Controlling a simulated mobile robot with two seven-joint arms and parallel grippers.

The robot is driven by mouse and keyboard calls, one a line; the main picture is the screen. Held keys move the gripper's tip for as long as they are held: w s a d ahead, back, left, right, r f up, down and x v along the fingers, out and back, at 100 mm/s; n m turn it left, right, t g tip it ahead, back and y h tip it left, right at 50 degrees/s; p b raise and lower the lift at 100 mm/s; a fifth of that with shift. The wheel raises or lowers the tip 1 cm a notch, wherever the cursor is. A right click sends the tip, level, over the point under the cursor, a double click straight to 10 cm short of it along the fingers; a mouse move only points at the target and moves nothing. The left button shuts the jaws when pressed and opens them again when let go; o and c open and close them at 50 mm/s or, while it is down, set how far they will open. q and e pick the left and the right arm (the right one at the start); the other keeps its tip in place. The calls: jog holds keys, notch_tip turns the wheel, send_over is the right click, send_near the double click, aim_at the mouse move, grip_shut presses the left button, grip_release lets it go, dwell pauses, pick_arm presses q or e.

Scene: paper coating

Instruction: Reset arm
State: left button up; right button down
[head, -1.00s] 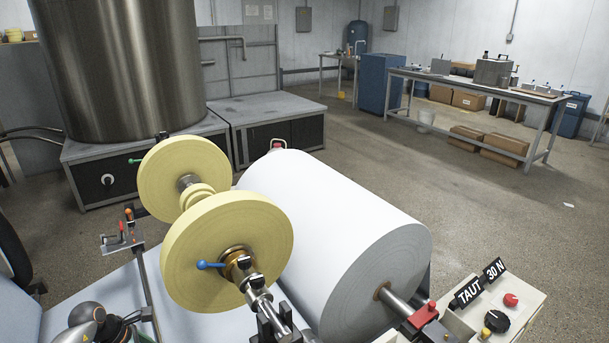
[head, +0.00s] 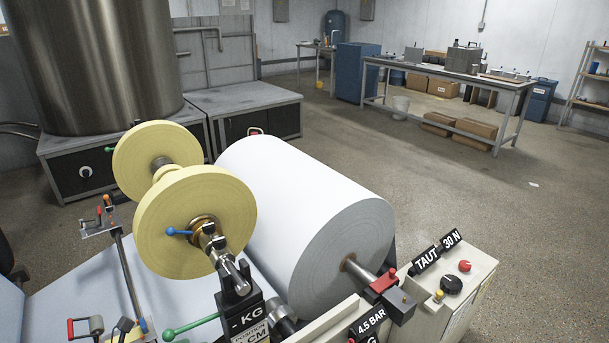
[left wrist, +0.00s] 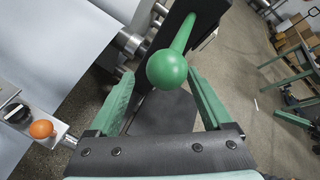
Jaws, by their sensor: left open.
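My left gripper (left wrist: 161,76) shows only in the left wrist view. Its two green fingers are open and apart. A green ball knob (left wrist: 166,69) on a green lever sits between the fingertips in the picture; whether they touch it I cannot tell. A green lever (head: 190,325) also shows at the bottom of the head view, beside the black post marked KG; I cannot tell if it is the same one. My right gripper is in neither view.
A large white paper roll (head: 310,230) lies beside two yellow rolls (head: 190,230) on a shaft. A control box (head: 450,290) with knobs stands at the right. A steel tank (head: 95,70) and a workbench (head: 450,80) stand behind. The floor at right is mostly clear.

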pick_arm(q)
jog(key=s+d+f+n+g+y, duration=0.1)
jog(key=s+f+n+y, duration=0.25)
jog(key=s+n, duration=0.9)
jog(key=s+d+f+n+y, duration=0.1)
jog(key=s+f+n+y, duration=0.25)
jog(key=s+n, duration=0.95)
jog(key=w+d+n, duration=0.3)
jog(key=d+n, duration=0.2)
jog(key=w+d+n+t+h, duration=0.1)
jog(key=w+d+n, duration=0.2)
jog(key=d, duration=0.3)
jog(key=shift+n+h, duration=0.3)
jog(key=shift+n, duration=0.55)
jog(key=shift+r, duration=0.1)
jog(key=shift+c, duration=0.3)
